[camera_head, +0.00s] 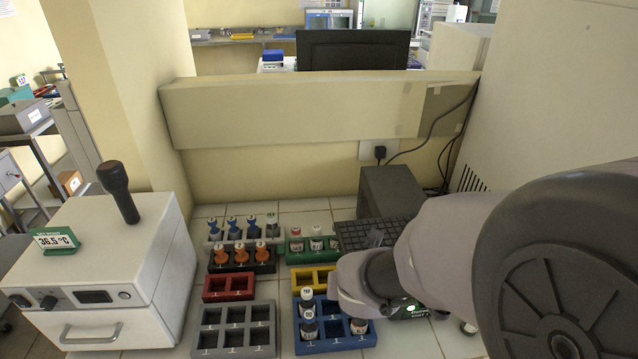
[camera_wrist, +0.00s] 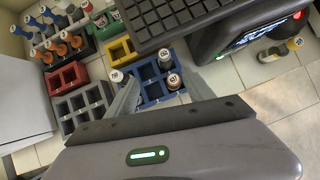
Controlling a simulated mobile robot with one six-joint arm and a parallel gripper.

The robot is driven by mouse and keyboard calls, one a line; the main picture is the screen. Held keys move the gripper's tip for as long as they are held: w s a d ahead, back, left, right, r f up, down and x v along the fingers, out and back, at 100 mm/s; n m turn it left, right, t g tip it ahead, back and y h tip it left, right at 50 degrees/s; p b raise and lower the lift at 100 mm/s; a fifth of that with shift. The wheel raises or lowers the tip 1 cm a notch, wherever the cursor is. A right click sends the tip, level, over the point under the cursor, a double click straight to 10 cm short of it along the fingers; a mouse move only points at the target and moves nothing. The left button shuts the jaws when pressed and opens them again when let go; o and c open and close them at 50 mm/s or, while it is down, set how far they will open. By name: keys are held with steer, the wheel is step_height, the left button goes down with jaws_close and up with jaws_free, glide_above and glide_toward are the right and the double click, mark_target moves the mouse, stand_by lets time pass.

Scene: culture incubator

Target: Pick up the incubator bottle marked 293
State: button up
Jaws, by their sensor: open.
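Several small bottles are in view, but I cannot read 293 on any label. The blue rack (camera_head: 341,342) holds two white-capped bottles (camera_head: 307,297) (camera_head: 309,326) at its left and a reddish bottle (camera_head: 358,326) at its right. In the wrist view the blue rack (camera_wrist: 150,92) holds a white-capped bottle (camera_wrist: 165,58), another at its left (camera_wrist: 117,76) and the reddish one (camera_wrist: 174,82). My gripper (camera_wrist: 162,96) is open and empty, its fingers reaching over the blue rack's near side. In the head view my arm hides the fingers.
Empty grey (camera_head: 235,353), red (camera_head: 229,297) and yellow (camera_head: 312,279) racks stand nearby. Behind are racks of blue-topped, orange-topped and white-capped bottles. A white incubator (camera_head: 140,270) stands left.

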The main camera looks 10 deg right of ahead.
steer(key=f+b, duration=0.1)
steer(key=d+f+b, duration=0.1)
steer(key=f, duration=0.1)
steer(key=w+d+f+b, duration=0.1)
steer(key=f+b, duration=0.1)
steer(key=shift+f, duration=0.2)
steer(key=b+x, duration=0.1)
steer(key=x, duration=0.1)
steer(key=b+x, duration=0.2)
steer(key=x, duration=0.1)
steer(key=shift+w, duration=0.35)
steer(key=b+x, duration=0.1)
steer(key=x, duration=0.1)
steer(key=b+x, duration=0.2)
steer(key=shift+w+a+f, duration=0.15)
steer(key=shift+f, duration=0.2)
steer(key=shift+w+f, duration=0.15)
steer(key=shift+w, duration=0.1)
steer(key=shift+s+r, duration=0.1)
steer(key=shift+r, duration=0.15)
steer(key=shift+c, duration=0.4)
jaws_close()
